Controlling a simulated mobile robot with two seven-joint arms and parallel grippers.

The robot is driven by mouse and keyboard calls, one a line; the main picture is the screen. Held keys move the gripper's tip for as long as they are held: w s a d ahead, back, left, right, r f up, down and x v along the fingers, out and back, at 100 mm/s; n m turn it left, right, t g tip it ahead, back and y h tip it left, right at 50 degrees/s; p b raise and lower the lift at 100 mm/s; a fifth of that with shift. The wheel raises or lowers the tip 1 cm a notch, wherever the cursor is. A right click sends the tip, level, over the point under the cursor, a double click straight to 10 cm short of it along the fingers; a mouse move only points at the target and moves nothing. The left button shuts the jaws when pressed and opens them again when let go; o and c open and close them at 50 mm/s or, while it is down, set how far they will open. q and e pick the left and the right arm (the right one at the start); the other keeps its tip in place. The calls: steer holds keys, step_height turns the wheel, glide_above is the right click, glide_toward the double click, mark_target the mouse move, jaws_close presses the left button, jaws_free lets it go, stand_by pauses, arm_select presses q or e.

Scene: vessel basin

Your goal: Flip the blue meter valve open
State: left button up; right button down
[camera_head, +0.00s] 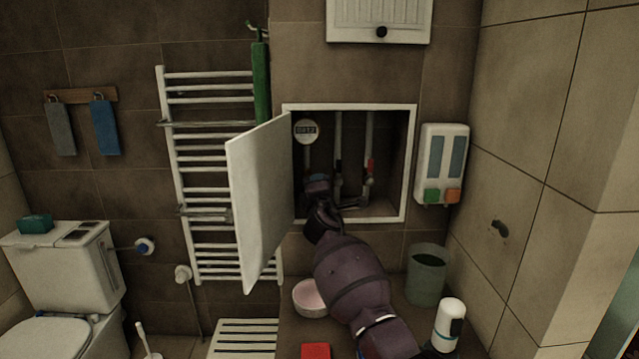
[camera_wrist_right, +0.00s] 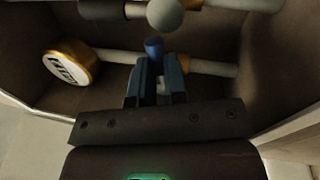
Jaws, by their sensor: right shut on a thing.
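In the right wrist view the blue meter valve handle (camera_wrist_right: 154,46) shows its rounded end between the fingers of my right gripper (camera_wrist_right: 157,68), which is shut on it. The handle lies by a pale pipe with brass-coloured fittings. The round meter (camera_wrist_right: 68,68) is at the left end of that pipe. In the head view my right gripper (camera_head: 318,187) is inside the wall recess, below the meter (camera_head: 306,131), and hides the blue handle. My left gripper is in neither view.
The white recess door (camera_head: 262,205) stands open to the left of my right arm. Other pipes, one with a red handle (camera_head: 371,166), run to the right in the recess. A pink bowl (camera_head: 309,297) and a bin (camera_head: 426,276) stand below. A white dispenser (camera_head: 443,163) hangs at right.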

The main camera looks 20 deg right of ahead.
steer(key=n+p, duration=0.1)
steer(key=r+n, duration=0.1)
steer(key=shift+a+n+y+p, duration=0.1)
steer(key=shift+n+y+p, duration=0.2)
steer(key=shift+n+p, duration=0.1)
steer(key=shift+a+r+n+y+p, duration=0.1)
steer(key=shift+n+y+p, duration=0.3)
steer(key=shift+n+p, duration=0.45)
steer(key=shift+n, duration=0.85)
steer(key=shift+a, duration=0.1)
steer(key=c, duration=1.2)
jaws_free()
steer(key=shift+o, duration=0.2)
